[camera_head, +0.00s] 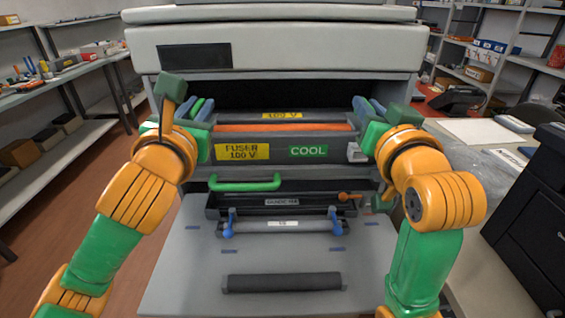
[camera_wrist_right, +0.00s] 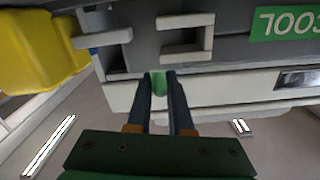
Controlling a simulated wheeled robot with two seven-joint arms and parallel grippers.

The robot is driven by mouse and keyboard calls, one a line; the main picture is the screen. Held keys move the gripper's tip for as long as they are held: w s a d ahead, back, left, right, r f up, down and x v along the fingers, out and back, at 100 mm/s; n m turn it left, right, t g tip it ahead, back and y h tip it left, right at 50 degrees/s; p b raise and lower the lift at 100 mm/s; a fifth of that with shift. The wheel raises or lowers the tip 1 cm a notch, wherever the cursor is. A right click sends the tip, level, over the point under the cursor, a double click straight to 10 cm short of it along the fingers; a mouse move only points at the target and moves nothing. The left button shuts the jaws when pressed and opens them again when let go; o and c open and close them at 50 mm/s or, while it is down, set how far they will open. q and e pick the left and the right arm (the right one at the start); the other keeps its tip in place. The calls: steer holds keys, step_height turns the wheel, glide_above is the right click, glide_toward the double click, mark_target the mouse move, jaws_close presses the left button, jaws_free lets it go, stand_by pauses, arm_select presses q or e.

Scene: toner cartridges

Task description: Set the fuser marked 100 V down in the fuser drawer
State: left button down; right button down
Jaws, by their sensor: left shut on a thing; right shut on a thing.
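The fuser is a long dark bar with a yellow 100 V label (camera_head: 282,115) and an orange strip along it. It lies level in the printer opening, behind and above the grey front of the fuser drawer (camera_head: 276,153), labelled FUSER 100 V and COOL. I cannot tell whether it touches the drawer floor. My left gripper (camera_head: 199,109) is shut at the fuser's left end. My right gripper (camera_head: 366,107) is shut at its right end; the right wrist view shows its fingers closed on a green grip (camera_wrist_right: 159,83). The fuser's ends are largely hidden by my grippers.
Below the drawer is an open guide tray with a green handle (camera_head: 245,184) and a blue-knobbed roller (camera_head: 284,226). A dark roller (camera_head: 284,282) lies on the grey front shelf. The printer's upper body (camera_head: 290,50) overhangs the opening. A dark cabinet (camera_head: 535,215) stands at right.

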arm_select(q)
steer(key=shift+d+r, duration=0.1)
steer(key=shift+d, duration=0.1)
arm_select(e)
steer(key=shift+a+r, duration=0.2)
steer(key=shift+a, duration=0.05)
